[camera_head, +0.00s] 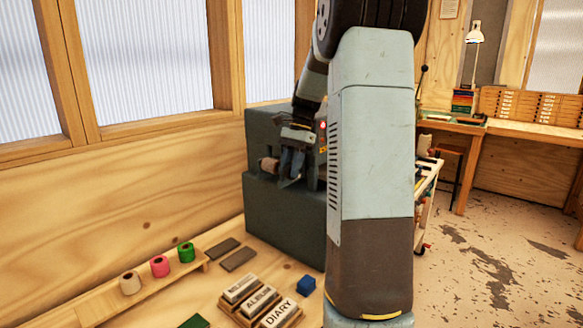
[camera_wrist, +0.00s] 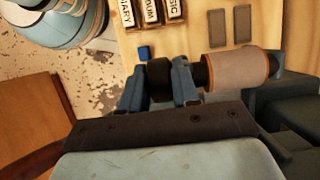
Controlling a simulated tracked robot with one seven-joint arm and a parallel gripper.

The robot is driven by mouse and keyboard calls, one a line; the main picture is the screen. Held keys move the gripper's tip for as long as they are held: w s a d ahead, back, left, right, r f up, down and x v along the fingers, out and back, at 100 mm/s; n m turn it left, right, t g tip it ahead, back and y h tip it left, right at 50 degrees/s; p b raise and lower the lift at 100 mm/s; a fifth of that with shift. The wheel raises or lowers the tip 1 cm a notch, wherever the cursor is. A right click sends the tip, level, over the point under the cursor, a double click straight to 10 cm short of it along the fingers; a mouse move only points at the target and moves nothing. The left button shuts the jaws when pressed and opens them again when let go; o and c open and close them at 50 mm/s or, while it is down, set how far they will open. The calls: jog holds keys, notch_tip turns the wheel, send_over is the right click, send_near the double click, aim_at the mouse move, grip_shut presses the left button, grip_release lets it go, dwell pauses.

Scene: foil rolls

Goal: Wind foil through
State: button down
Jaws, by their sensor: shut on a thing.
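My gripper (camera_wrist: 158,85) is shut on a black knob (camera_wrist: 159,76) at the end of a spindle in the wrist view. On that spindle sits a pale roll with copper-coloured rims (camera_wrist: 235,66), just right of the fingers. In the head view my gripper (camera_head: 291,166) is at the front of the dark green machine (camera_head: 285,222), with the pale roll (camera_head: 267,165) to its left. A cream roll (camera_head: 131,283), a pink roll (camera_head: 160,266) and a green roll (camera_head: 186,252) stand on a wooden ledge. I cannot make out any foil strip.
Labelled blocks (camera_head: 260,298) in a wooden holder, a small blue cube (camera_head: 306,285) and two flat grey plates (camera_head: 238,259) lie on the bench. My arm hides the machine's right side. A white cart (camera_head: 427,200) stands at right, with open floor beyond.

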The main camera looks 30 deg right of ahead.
jog(key=shift+w+r, duration=0.15)
jog(key=shift+w, duration=0.05)
jog(key=c, duration=1.1)
grip_release()
jog(key=shift+o, duration=0.9)
jog(key=v, duration=1.3)
jog(key=shift+r, duration=0.25)
